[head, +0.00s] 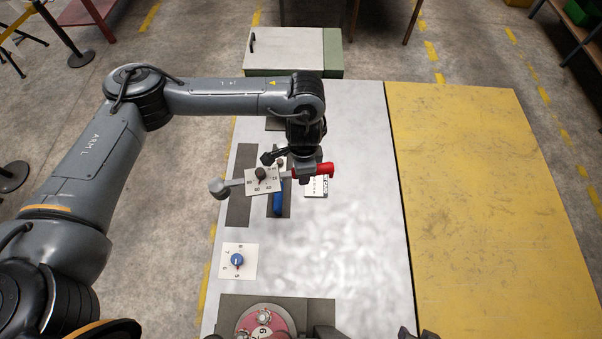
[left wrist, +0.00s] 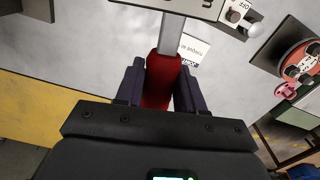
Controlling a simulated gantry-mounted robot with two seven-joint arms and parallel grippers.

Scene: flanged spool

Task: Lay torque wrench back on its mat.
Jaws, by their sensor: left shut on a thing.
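The torque wrench has a red handle (head: 322,170), a grey shaft, a square dial plate (head: 262,180) and a round grey head (head: 220,189). My left gripper (head: 303,172) is shut on the red handle, also seen between its fingers in the left wrist view (left wrist: 162,82). The wrench lies across the picture, head to the left, over the mats; its height above the table is hard to judge. A long dark mat (head: 239,210) lies bare at the left. A second dark mat (head: 286,207) holds a blue-handled tool (head: 278,204). Dark tips at the bottom edge may be my right gripper (head: 416,333).
A white printed card (head: 316,188) lies under the handle. A plate with a blue knob (head: 237,260) and a red flanged part (head: 265,320) are nearer. The table's right half (head: 470,180) is yellow and clear. A box (head: 295,50) stands beyond the far edge.

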